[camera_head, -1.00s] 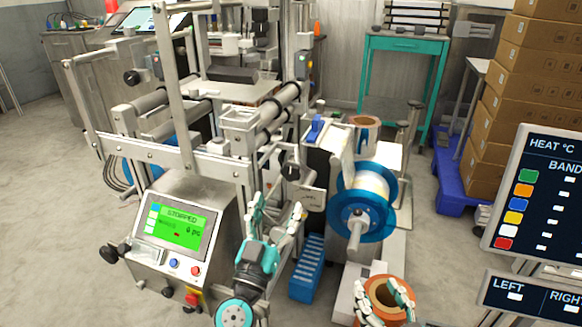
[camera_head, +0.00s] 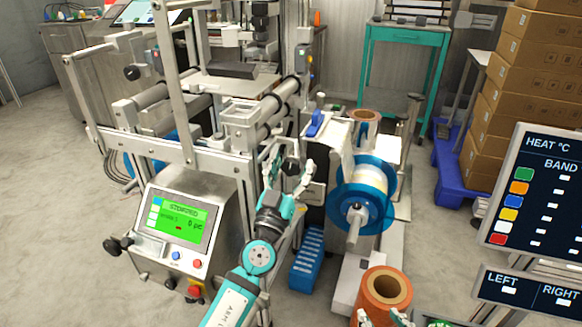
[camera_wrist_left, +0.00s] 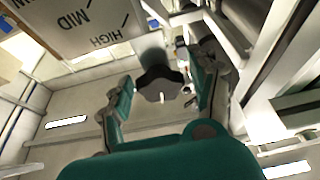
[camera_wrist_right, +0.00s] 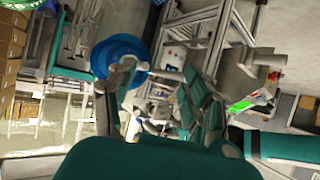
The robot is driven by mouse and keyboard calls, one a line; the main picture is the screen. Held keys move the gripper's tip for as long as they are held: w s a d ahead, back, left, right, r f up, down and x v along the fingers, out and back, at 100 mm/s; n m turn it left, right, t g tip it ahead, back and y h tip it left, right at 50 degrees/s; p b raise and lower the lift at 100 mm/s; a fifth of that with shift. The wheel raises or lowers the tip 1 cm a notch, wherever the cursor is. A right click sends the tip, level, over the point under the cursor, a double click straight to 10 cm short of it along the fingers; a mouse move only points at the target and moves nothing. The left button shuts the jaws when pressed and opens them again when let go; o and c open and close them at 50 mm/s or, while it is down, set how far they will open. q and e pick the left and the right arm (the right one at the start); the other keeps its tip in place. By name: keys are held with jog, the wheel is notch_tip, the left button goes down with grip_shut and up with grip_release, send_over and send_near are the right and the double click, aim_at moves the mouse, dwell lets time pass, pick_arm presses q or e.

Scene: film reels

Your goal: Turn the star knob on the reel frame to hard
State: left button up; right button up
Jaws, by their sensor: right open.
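The dark star knob (camera_wrist_left: 160,84) shows in the left wrist view, between the fingers of my left gripper (camera_wrist_left: 158,68). Its label plate (camera_wrist_left: 92,25) reads MID and HIGH, with another word cut off at the edge; I see no "hard". In the head view my left gripper (camera_head: 292,165) is at the front of the reel frame (camera_head: 210,165), left of the blue reel, and largely hides the knob. Its fingers are apart, one on each side of the knob; I cannot tell whether they touch it. My right gripper (camera_head: 380,318) is open and empty at the bottom edge.
The blue reel (camera_head: 376,222) on its spindle stands close right of my left gripper. An orange-brown roll (camera_head: 386,290) is by my right gripper. A control box with a green screen (camera_head: 178,222) stands left of my left arm. A blue crate (camera_head: 307,262) is below.

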pick_arm(q)
jog(key=c, duration=1)
jog(key=shift+f+m+h+b, duration=0.1)
jog(key=shift+m+h+b, duration=0.6)
jog(key=shift+m, duration=0.5)
jog(key=shift+m+g+h, duration=0.4)
jog(key=shift+m, duration=0.6)
pick_arm(e)
notch_tip(320, 180, up, 5)
jog(key=w+a+t+y, duration=0.1)
jog(key=w+t, duration=0.1)
jog(key=t, duration=0.1)
jog(key=shift+w+a+r, duration=0.2)
jog(key=shift+w+a, duration=0.05)
jog(key=shift+w, duration=0.15)
pick_arm(q)
jog(key=o, duration=1.2)
jog(key=v, duration=1.2)
